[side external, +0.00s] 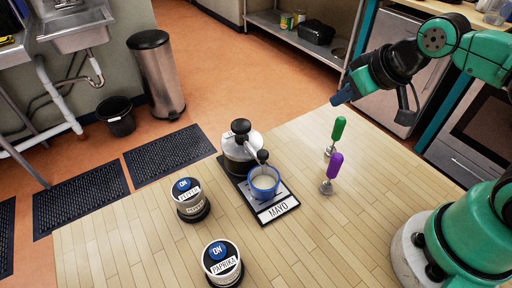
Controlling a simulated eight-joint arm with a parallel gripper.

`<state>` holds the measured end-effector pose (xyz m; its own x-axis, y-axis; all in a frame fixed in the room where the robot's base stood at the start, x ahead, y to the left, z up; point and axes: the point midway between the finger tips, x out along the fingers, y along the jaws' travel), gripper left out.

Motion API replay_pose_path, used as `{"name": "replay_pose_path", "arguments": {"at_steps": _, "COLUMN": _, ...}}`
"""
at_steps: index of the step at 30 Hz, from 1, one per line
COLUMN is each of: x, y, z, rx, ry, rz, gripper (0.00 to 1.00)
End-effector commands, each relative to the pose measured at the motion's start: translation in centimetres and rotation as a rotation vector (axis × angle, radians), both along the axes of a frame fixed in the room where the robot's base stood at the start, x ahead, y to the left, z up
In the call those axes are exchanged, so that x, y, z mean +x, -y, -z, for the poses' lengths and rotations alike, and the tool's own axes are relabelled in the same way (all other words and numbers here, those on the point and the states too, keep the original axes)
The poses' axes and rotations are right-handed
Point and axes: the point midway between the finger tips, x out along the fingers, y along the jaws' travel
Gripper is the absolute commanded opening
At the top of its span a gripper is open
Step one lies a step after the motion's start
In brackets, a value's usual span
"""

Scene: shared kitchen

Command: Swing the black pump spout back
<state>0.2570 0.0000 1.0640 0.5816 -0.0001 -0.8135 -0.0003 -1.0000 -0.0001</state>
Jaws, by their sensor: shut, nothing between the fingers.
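The mayo dispenser (241,150) is a squat metal pot with a black knob on top, standing on a dark base plate labelled "MAYO". Its pump spout (263,157), ending in a black knob, reaches toward the front right, over a blue cup (265,194) with pale contents. The cup stands on the plate in front of the pot. My gripper (338,100) is up at the right, well above the table and apart from the dispenser. Its narrow bluish fingers are shut and empty, pointing down and left.
Two jars stand at left front, one the paprika jar (222,263), the other the second jar (189,198). The wooden table (140,245) is otherwise mostly clear.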

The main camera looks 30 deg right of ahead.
Motion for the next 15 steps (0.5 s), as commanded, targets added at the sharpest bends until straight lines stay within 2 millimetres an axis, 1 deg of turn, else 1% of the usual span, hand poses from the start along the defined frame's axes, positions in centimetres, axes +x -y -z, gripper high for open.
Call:
{"name": "replay_pose_path", "arguments": {"at_steps": 8, "x": 0.0, "y": 0.0, "z": 0.0, "rx": 0.0, "ry": 0.0, "rz": 0.0, "gripper": 0.0}}
{"name": "replay_pose_path", "arguments": {"at_steps": 11, "x": 0.1, "y": -0.1, "z": 0.0, "rx": -0.003, "ry": -0.006, "rz": -0.01, "gripper": 0.26}}
{"name": "replay_pose_path", "arguments": {"at_steps": 12, "x": 0.2, "y": -0.4, "z": -0.1, "rx": -0.008, "ry": -0.017, "rz": -0.029, "gripper": 0.37}}
{"name": "replay_pose_path", "arguments": {"at_steps": 14, "x": 0.4, "y": -1.1, "z": -0.4, "rx": -0.024, "ry": -0.048, "rz": -0.076, "gripper": 0.54}}
{"name": "replay_pose_path", "arguments": {"at_steps": 15, "x": 0.6, "y": -1.8, "z": -0.6, "rx": -0.039, "ry": -0.079, "rz": -0.125, "gripper": 0.56}}
